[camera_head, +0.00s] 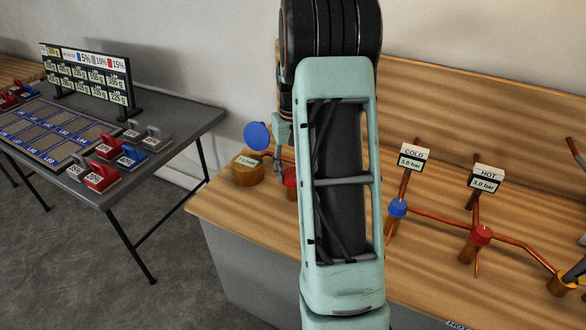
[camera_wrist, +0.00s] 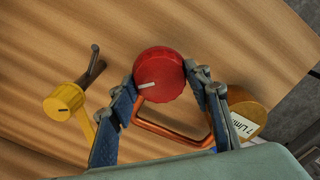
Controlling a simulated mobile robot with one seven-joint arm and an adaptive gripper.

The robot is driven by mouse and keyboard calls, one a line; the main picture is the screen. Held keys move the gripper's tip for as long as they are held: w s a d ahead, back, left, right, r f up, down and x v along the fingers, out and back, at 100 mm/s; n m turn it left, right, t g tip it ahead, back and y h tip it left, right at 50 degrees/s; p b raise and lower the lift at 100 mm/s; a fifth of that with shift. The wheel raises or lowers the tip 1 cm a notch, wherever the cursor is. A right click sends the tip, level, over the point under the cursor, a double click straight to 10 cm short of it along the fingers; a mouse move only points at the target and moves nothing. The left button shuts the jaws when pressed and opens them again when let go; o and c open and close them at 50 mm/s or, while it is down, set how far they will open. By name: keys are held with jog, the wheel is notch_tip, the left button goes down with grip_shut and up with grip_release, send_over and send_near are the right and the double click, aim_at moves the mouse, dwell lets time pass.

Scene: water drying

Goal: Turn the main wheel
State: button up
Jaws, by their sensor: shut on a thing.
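A red ribbed wheel (camera_wrist: 165,72) with a pale pointer mark sits in the middle of the wrist view, above the wooden bench. My gripper (camera_wrist: 160,80) is shut on this wheel, with one blue-padded finger on its left and the other on its right. In the head view only a small part of a red wheel (camera_head: 290,178) shows at the left edge of my arm. My arm hides most of that spot and my fingertips there.
A brass flow meter (camera_head: 247,173) stands beside the wheel. A yellow knob (camera_wrist: 63,100) lies to the left in the wrist view. Blue (camera_head: 397,208) and red (camera_head: 481,235) valves with pressure signs and copper pipes stand right of my arm. A dark table (camera_head: 182,122) holds coloured blocks.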

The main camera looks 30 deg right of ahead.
jog(key=m+p, duration=0.1)
jog(key=m, duration=0.3)
jog(key=shift+r, duration=0.1)
jog(key=shift+m, duration=1.6)
jog(key=o, duration=1.2)
jog(key=shift+c, duration=0.2)
notch_tip(320, 180, up, 12)
